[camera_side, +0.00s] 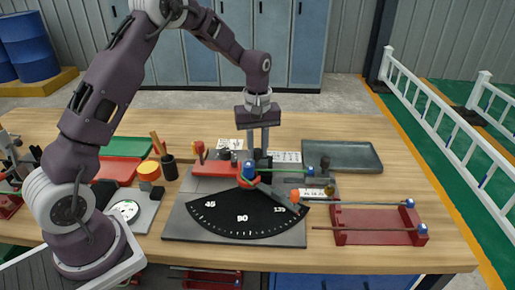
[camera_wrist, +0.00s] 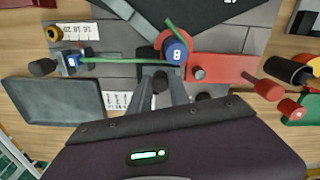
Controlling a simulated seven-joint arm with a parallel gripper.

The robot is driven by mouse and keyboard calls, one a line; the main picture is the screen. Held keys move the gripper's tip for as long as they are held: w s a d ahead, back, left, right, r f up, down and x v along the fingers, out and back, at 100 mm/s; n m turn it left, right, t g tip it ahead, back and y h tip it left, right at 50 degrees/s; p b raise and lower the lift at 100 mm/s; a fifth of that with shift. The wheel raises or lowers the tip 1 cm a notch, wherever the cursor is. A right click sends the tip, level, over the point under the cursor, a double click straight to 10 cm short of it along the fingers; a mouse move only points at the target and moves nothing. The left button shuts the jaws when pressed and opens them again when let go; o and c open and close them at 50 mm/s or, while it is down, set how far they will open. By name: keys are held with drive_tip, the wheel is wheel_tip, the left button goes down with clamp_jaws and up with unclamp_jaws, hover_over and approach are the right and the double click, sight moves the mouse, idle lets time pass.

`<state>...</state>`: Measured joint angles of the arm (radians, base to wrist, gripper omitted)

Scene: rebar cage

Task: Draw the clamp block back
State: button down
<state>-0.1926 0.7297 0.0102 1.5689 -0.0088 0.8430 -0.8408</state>
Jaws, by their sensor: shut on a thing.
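My gripper (camera_side: 257,143) reaches straight down behind the blue-capped hub of the bending jig. It is shut on a black knob (camera_wrist: 160,82), which appears to belong to the clamp block; the block's body is mostly hidden by the fingers. The hub (camera_wrist: 176,52) sits in front of the knob, at the end of a red bar (camera_wrist: 222,68). A green rod (camera_wrist: 120,61) runs beside the hub to a small blue stop (camera_wrist: 72,62). A short green length slants off on the hub's far side. A grey lever with an orange knob (camera_side: 295,196) extends from the hub.
The jig plate carries a black angle scale (camera_side: 240,220). A red rack (camera_side: 375,222) with blue-tipped rods stands at right. A grey tray (camera_side: 342,156) lies behind right. A pencil cup (camera_side: 169,168) and a dial plate (camera_side: 126,210) are at left. A red-handled clamp (camera_side: 199,150) rises left of my gripper.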

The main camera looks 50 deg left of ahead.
idle(0.7)
drive_tip(key=shift+w+a, duration=0.75)
drive_tip(key=c, duration=1.2)
unclamp_jaws()
wheel_tip(320, 180, up, 7)
drive_tip(key=shift+s+r, duration=0.1)
drive_tip(key=shift+r, duration=0.1)
